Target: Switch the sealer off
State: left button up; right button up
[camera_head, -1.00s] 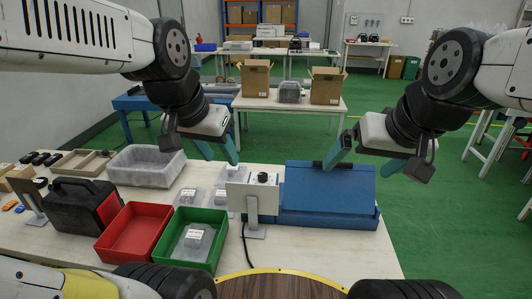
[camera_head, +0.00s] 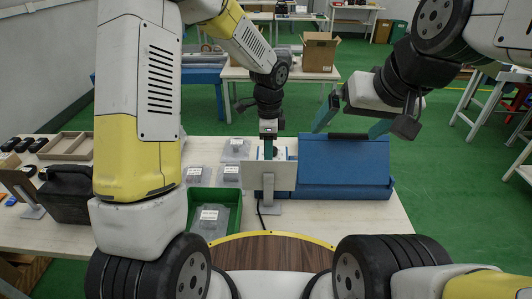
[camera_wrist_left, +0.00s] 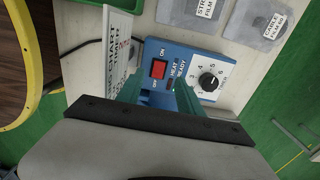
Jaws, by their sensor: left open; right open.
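The blue sealer (camera_head: 345,172) sits on the table, right of centre in the head view. Its control panel shows in the left wrist view, with a red rocker switch (camera_wrist_left: 159,69) between ON and OFF labels and a black dial (camera_wrist_left: 208,81) on a white scale. My left gripper (camera_head: 268,148) is over the panel, behind a white sign. In the left wrist view its teal fingers (camera_wrist_left: 157,90) are open and empty, pointing at the panel near the switch. Which way the switch is tipped I cannot tell. My right gripper (camera_head: 352,120) is open above the sealer's lid, near its black handle.
The white sign (camera_head: 268,177) on a stand hides the panel in the head view. A green bin (camera_head: 234,204) and several clear packs (camera_head: 228,173) are left of it. My left arm covers much of the left table. A black case (camera_head: 66,197) stands far left.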

pick_arm(q)
notch_tip(320, 180, down, 8)
jog(key=shift+r, duration=0.25)
grip_shut()
